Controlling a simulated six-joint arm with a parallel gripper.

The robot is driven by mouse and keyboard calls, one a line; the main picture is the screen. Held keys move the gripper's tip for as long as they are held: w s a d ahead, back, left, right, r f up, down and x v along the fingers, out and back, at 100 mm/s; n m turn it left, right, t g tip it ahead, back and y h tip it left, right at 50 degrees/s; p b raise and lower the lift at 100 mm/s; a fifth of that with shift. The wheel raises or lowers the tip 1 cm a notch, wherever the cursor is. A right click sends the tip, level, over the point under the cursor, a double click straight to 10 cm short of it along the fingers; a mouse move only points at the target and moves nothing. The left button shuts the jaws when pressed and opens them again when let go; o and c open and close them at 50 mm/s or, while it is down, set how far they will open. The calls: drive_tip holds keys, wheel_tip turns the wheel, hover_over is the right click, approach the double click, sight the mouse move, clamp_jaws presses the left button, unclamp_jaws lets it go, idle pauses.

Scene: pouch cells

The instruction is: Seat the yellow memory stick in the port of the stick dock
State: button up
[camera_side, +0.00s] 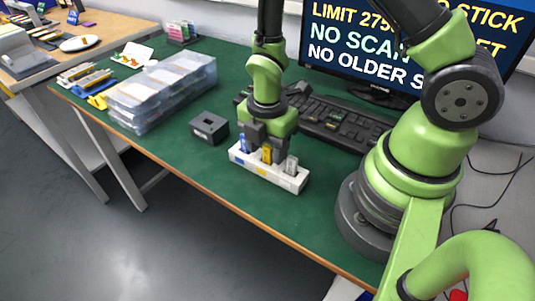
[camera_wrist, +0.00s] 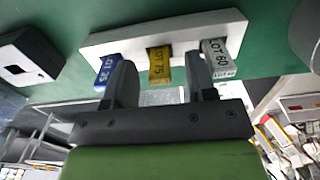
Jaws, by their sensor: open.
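The yellow memory stick (camera_side: 266,153) stands in the middle of a white holder (camera_side: 261,172), between a blue stick (camera_side: 245,143) and a grey-white stick (camera_side: 291,165). In the wrist view the yellow stick (camera_wrist: 159,66) reads LOT 75, the blue one (camera_wrist: 107,70) seems to read LOT 25, and the whitish one (camera_wrist: 216,58) LOT 60. My gripper (camera_side: 266,141) is low over the holder. Its open fingers (camera_wrist: 160,80) are on either side of the yellow stick, with gaps showing. The stick dock is a dark grey block (camera_side: 209,127) left of the holder; its port also shows in the wrist view (camera_wrist: 18,68).
Clear stacked boxes (camera_side: 165,90) stand to the left on the green table (camera_side: 225,205). A black keyboard (camera_side: 335,122) and a monitor (camera_side: 400,45) are behind the holder. The table's front edge is near; the green surface between dock and holder is free.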

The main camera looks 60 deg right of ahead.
sight(266, 145)
drive_tip(key=shift+f, duration=0.55)
clamp_jaws()
drive_tip(key=shift+r, duration=0.1)
wheel_tip(266, 145, up, 9)
drive_tip(key=shift+w+r, duration=0.15)
drive_tip(key=shift+r, duration=0.05)
drive_tip(key=w+d+r, duration=0.1)
drive_tip(key=w+d, duration=0.1)
drive_tip(key=w, duration=1.5)
drive_tip(key=f, duration=0.9)
drive_tip(key=shift+w+f, duration=0.35)
